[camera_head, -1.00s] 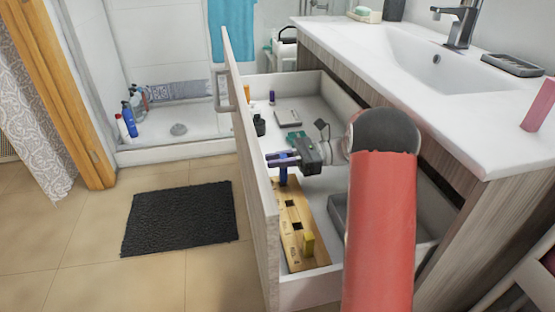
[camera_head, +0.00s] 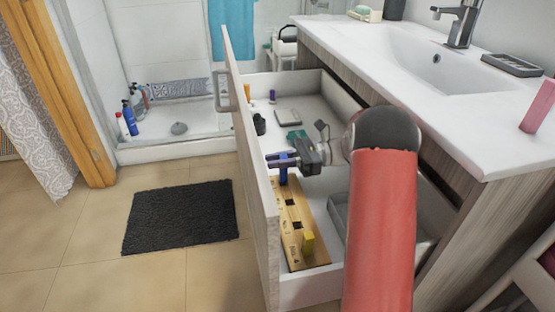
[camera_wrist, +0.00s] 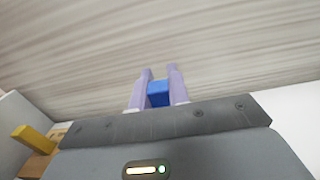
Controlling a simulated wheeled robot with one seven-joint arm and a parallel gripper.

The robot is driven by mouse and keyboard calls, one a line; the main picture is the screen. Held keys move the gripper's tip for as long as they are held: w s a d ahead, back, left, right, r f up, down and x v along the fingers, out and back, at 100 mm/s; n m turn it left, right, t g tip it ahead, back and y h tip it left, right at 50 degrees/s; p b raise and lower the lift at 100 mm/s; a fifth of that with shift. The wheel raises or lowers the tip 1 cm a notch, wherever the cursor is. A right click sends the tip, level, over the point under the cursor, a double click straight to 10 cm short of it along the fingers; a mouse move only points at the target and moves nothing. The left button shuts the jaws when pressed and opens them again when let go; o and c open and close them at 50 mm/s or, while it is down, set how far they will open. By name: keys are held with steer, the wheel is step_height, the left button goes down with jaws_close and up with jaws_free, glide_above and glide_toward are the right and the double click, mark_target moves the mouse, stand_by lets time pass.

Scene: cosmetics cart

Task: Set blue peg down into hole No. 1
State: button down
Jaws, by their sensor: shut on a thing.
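The blue peg (camera_head: 283,177) is upright between the fingers of my gripper (camera_head: 281,160), over the far end of a wooden board (camera_head: 284,226) in the open drawer. My gripper is shut on its upper part. In the wrist view the peg's blue top (camera_wrist: 159,92) shows between the two pale fingers (camera_wrist: 158,76). The board has dark square holes in a row. A yellow peg (camera_head: 308,242) stands at its near end. The hole under the blue peg is hidden, and I cannot tell whether the peg's lower end is inside it.
The drawer's front panel (camera_head: 250,150) rises close to the left of the board. A grey tray (camera_head: 338,215) lies to the right. The washbasin counter (camera_head: 440,110) overhangs at right.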

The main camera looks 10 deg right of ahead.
mark_target(283, 173)
steer(key=shift+f+b, duration=0.45)
steer(key=shift+f, duration=1.15)
steer(key=c, duration=1.3)
jaws_free()
steer(key=shift+o, duration=0.2)
steer(key=shift+r, duration=0.1)
